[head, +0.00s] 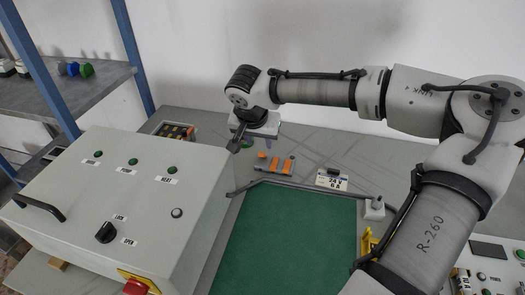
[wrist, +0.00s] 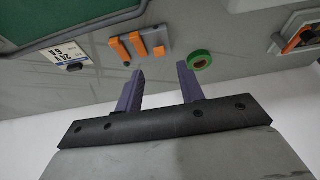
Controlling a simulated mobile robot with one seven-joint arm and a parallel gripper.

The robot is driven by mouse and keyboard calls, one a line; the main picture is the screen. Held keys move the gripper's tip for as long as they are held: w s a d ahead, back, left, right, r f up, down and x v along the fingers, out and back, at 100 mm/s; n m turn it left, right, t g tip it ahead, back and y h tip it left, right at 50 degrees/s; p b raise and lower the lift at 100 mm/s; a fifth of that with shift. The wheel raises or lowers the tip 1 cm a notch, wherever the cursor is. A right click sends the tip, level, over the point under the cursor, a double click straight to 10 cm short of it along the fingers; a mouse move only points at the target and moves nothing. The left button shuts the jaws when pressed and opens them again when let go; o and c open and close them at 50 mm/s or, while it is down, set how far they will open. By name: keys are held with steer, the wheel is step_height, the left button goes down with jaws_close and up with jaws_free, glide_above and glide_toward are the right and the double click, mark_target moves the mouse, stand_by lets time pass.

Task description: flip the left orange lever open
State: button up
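A small grey block with three orange levers lies on the grey bench. In the head view, the left orange lever (head: 262,155) looks shorter than the other two (head: 275,163) (head: 289,166). The wrist view is turned round, so this short lever (wrist: 158,51) shows at the right end of the block, with the longer levers (wrist: 138,44) (wrist: 119,50) to its left. My gripper (wrist: 160,84) is open and empty, its two dark fingers apart. It is above the bench near the block and not touching it. In the head view its fingertips are unclear.
A green ring (wrist: 199,61) lies beside the block, near one fingertip. A 24 V label box (head: 331,180) sits right of the levers in the head view. A green mat (head: 290,235) with a raised rim is in front. A large control box (head: 120,200) stands left.

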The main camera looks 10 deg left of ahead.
mark_target(262, 153)
steer(key=p+x, duration=0.1)
steer(key=x, duration=0.7)
steer(key=shift+w+f, duration=0.1)
steer(key=shift+f, duration=0.1)
jaws_close()
